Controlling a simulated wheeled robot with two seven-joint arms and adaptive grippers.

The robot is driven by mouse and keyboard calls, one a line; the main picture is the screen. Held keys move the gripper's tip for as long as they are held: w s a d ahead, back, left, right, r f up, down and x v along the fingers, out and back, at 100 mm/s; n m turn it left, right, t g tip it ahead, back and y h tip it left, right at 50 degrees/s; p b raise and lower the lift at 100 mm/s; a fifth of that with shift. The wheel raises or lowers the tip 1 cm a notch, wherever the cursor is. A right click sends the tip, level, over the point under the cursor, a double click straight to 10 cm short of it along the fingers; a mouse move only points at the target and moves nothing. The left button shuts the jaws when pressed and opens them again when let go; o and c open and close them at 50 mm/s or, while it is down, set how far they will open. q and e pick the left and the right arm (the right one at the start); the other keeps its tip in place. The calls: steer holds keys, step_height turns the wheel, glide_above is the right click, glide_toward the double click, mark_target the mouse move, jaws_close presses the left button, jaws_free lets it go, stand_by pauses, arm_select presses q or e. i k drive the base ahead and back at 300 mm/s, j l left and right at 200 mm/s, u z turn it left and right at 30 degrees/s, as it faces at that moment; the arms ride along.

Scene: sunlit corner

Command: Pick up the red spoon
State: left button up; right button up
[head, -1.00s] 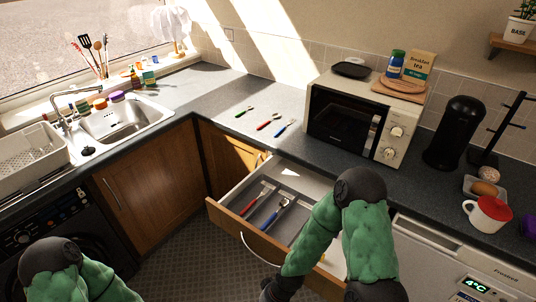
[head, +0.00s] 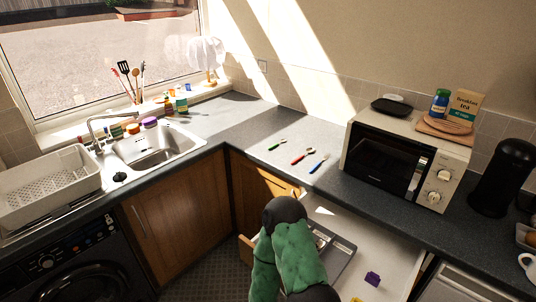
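A red-handled utensil (head: 301,157) lies on the dark worktop (head: 240,137), left of the microwave. It lies between a green-handled utensil (head: 277,145) and a blue-handled utensil (head: 318,163). It is too small to tell whether its head is a spoon. My green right arm crosses the open drawer (head: 405,250) at bottom centre, below and apart from these utensils. The arm hides much of the cutlery tray (head: 340,254) and its contents. My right gripper does not show, and neither does my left arm or gripper.
A white microwave (head: 404,160) stands right of the utensils, with a black canister (head: 502,178) beyond. The sink (head: 155,149) and dish rack (head: 48,186) are at left. A purple block (head: 372,279) lies in the drawer. The worktop around the utensils is clear.

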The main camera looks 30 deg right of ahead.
mark_target(309, 150)
steer(key=i+j+z, duration=0.1)
steer(key=i, duration=0.75)
steer(key=i+z, duration=0.25)
steer(key=i, duration=0.2)
steer(key=i+j+z, duration=0.25)
steer(key=i, duration=0.2)
